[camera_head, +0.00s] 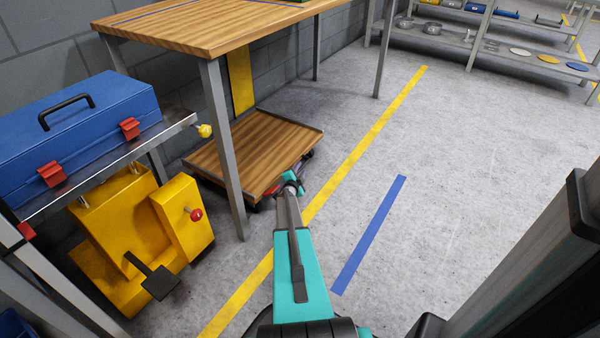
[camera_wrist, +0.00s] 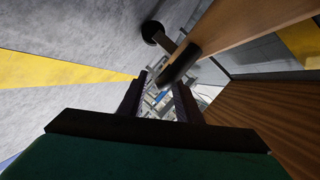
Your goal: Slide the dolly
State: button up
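The dolly (camera_head: 250,150) is a low wooden platform on dark casters, standing under the workbench. My gripper (camera_head: 291,180) is low at the dolly's front right side, and the head view does not show its fingers clearly. In the wrist view my gripper (camera_wrist: 160,85) has its two dark fingers apart, with nothing seen held between them. A dark bar (camera_wrist: 182,63) on a short bracket stands off the side of the dolly's deck (camera_wrist: 245,28). The bar lies just beyond the fingertips, nearer the right finger; contact cannot be told. A round caster (camera_wrist: 152,32) shows beyond it.
The workbench (camera_head: 205,30) stands over the dolly, with a leg (camera_head: 222,150) close left of my arm. A yellow line (camera_head: 365,135) and a blue strip (camera_head: 370,235) mark the floor. A blue toolbox (camera_head: 75,125) is at left.

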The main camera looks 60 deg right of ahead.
jog(key=shift+x, duration=0.85)
grip_shut()
